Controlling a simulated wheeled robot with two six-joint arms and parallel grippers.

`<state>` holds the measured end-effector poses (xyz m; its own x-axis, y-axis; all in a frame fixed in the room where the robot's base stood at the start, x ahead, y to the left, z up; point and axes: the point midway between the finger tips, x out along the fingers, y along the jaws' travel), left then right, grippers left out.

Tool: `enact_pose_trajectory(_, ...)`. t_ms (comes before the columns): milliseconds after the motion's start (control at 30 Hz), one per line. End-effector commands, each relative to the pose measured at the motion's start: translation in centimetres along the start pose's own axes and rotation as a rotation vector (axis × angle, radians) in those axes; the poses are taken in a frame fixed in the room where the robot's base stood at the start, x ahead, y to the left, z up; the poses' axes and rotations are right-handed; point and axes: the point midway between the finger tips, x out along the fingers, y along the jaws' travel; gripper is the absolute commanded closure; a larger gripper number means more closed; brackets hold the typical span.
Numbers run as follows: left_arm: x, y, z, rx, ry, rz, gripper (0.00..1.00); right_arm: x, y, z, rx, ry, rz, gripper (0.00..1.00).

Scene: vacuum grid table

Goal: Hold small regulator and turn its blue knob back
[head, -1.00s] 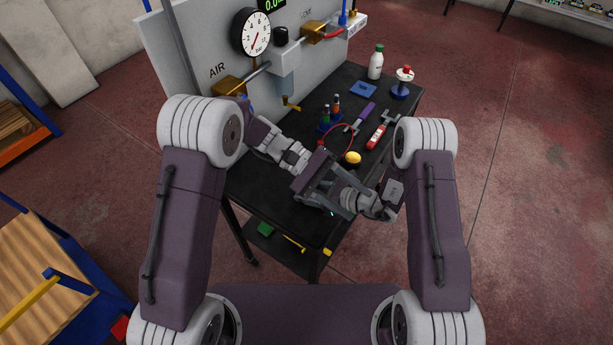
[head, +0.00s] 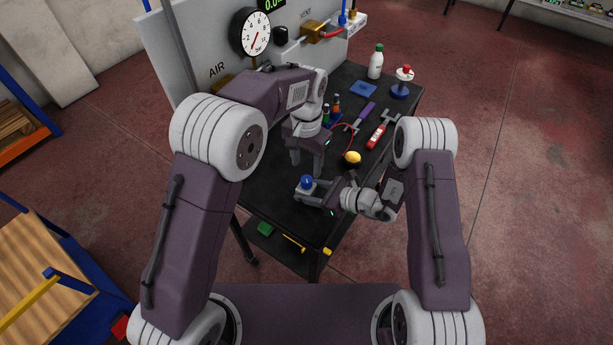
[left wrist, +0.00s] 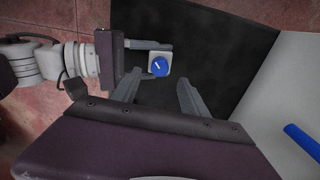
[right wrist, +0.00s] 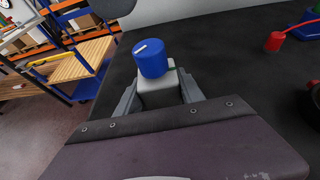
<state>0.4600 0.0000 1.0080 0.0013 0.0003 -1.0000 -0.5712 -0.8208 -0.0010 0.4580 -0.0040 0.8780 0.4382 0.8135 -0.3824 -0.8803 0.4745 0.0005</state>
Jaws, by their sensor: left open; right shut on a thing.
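The small regulator is a pale grey block (right wrist: 160,92) with a round blue knob (right wrist: 151,58) on top, marked by a white line. In the head view the blue knob (head: 306,181) shows near the table's front left. My right gripper (head: 307,193) is shut on the regulator's body, from the right side, and holds it upright. My left gripper (head: 306,165) is open and empty, pointing down above and just behind the knob. In the left wrist view the knob (left wrist: 159,66) lies beyond and between the open fingers, not touched by them.
The black table (head: 265,195) is clear around the regulator. A yellow round thing (head: 352,157), a red tool (head: 376,136) and a purple-handled tool (head: 365,113) lie behind and to the right. A grey panel with a gauge (head: 255,32) stands at the back.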

Motion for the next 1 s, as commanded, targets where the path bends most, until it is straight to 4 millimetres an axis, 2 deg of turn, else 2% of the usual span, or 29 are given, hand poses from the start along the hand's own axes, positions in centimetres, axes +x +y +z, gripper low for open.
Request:
enact_pose_trajectory(100,2.9,0.0,0.1,0.0,-0.005,0.002,0.48,0.0,0.0,0.1,0.0,-0.001,0.0,1.0)
enact_pose_trajectory(300,5.7,0.0,0.1,0.0,-0.002,0.002,0.48,0.0,0.0,0.1,0.0,-0.001,0.0,1.0)
enact_pose_trajectory(633,6.3,0.0,0.0,-0.001,0.0,0.002,0.48,0.0,0.0,0.1,0.0,-0.001,0.0,1.0)
enact_pose_trajectory(667,6.3,0.0,0.0,-0.001,0.0,0.002,0.54,0.0,0.0,0.1,-0.001,-0.001,0.0,1.0)
enact_pose_trajectory(833,6.3,0.0,0.0,-0.001,0.0,0.002,1.0,0.0,0.0,0.1,0.0,-0.001,0.0,1.0)
enact_pose_trajectory(1000,6.3,0.0,0.0,-0.005,0.0,0.002,1.0,0.0,0.0,0.0,0.0,-0.001,0.0,1.0)
